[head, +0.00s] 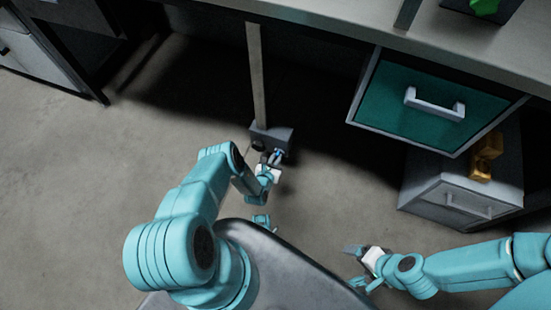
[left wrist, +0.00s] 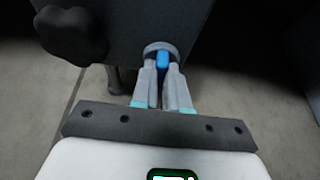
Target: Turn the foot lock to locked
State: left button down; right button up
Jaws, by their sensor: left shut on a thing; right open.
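The foot lock is a grey box (head: 285,135) at the bottom of an upright post below the bench. In the left wrist view its dark grey face (left wrist: 125,25) carries a round grey collar with a small blue lever (left wrist: 163,59). The lever stands about upright in that view. My left gripper (head: 276,156) reaches down to the box. In the left wrist view its fingers (left wrist: 162,72) are closed around the blue lever, hiding part of it. No lock marking is readable. My right gripper (head: 354,266) is open and empty, low on the right, away from the box.
A dark lobed knob (left wrist: 72,32) sits on the same face, left of the lever. The post (head: 257,75) rises to the bench (head: 350,25). A green-fronted drawer (head: 400,115) and a grey cabinet (head: 425,180) with a yellow object (head: 485,158) stand right. Floor (head: 110,160) is clear left.

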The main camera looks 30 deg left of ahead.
dwell(0.5)
pick_arm(q)
jog(key=c, duration=1.1)
grip_release()
jog(key=shift+c, duration=0.2)
